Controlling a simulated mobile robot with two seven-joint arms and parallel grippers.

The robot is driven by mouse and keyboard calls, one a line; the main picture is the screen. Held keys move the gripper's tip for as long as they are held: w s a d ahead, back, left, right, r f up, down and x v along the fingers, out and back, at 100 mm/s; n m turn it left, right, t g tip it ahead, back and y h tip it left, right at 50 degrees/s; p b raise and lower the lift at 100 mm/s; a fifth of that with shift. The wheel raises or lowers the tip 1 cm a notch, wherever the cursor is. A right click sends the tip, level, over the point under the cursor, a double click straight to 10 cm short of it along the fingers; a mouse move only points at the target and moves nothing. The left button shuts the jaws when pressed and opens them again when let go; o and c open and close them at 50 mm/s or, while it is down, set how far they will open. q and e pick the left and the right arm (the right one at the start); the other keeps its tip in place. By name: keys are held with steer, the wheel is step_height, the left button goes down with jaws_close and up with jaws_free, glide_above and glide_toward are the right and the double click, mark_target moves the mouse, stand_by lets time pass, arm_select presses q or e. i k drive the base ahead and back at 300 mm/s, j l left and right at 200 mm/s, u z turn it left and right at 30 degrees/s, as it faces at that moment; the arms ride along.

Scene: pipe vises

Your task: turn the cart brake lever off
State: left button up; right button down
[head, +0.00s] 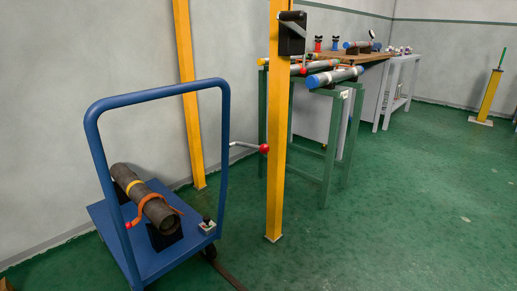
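A blue cart (160,262) with a tall blue push handle (155,94) stands at the left. A small grey box with a short dark-knobbed lever (207,221) sits at the cart deck's right corner, near the foot of the handle; it looks like the brake lever. The lever stands roughly upright, but its exact setting is too small to tell. A dark pipe (150,203) with a yellow band lies in black cradles on the cart, with an orange strap (147,207) around it. Neither of my grippers is in view.
A yellow post (276,190) stands right of the cart, with a red-ball rod (264,148) beside it. Behind it is a green-framed stand (328,165) with pipes. Another yellow post (189,100) stands at the wall. The green floor at right is open.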

mark_target(264, 148)
steer(key=i+l+u, duration=0.1)
steer(key=u, duration=0.35)
steer(key=l+u, duration=0.85)
steer(key=l, duration=0.4)
steer(key=k+l, duration=0.1)
steer(key=l, duration=0.5)
steer(key=l+u, duration=0.1)
steer(key=l, duration=0.55)
steer(key=k+l, duration=0.15)
steer(key=l, duration=0.45)
steer(key=u, duration=0.05)
